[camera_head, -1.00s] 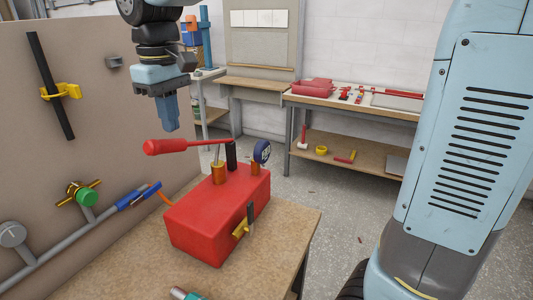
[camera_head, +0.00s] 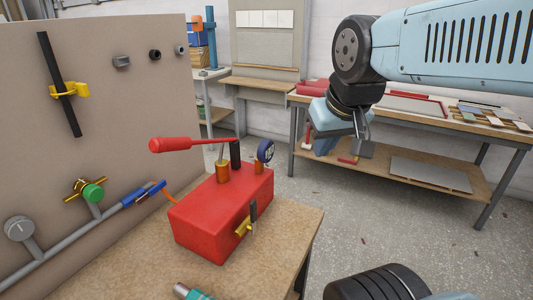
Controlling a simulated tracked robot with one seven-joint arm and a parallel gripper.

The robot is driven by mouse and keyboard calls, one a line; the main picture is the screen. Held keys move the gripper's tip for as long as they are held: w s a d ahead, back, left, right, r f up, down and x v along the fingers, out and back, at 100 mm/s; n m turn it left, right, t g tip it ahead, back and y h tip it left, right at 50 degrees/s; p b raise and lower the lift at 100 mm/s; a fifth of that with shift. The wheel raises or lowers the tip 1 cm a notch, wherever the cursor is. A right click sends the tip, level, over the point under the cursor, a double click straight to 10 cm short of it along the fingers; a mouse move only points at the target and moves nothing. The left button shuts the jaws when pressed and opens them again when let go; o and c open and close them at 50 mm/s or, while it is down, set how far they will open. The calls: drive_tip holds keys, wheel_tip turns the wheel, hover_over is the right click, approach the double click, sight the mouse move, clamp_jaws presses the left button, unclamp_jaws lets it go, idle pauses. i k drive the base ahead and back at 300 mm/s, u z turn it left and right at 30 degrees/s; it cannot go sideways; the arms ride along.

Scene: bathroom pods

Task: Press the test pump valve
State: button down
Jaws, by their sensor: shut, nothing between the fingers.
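The test pump (camera_head: 205,222) is a red box on the wooden workbench (camera_head: 290,235) in the head view. It has a long red lever (camera_head: 185,144), a copper-coloured cylinder (camera_head: 222,172) and a dark blue gauge (camera_head: 265,151) on top. The pump's valve (camera_head: 243,227) is a yellow fitting with an upright dark handle on its right-front side. My gripper (camera_head: 322,148) is shut and empty, pointing down. In the picture it is up and to the right of the pump, apart from it.
A beige panel (camera_head: 120,110) on the left carries a grey pipe, a green-capped valve (camera_head: 92,193) and a round grey fitting. A teal-ended tool (camera_head: 190,292) lies at the bench's front. A shelved table (camera_head: 430,185) stands behind. Floor shows right of the bench.

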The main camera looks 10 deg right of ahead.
sight(252, 205)
drive_tip(key=u, duration=1.35)
drive_tip(key=k, duration=1.2)
drive_tip(key=z, duration=0.8)
drive_tip(key=i, duration=1)
drive_tip(key=u, duration=0.05)
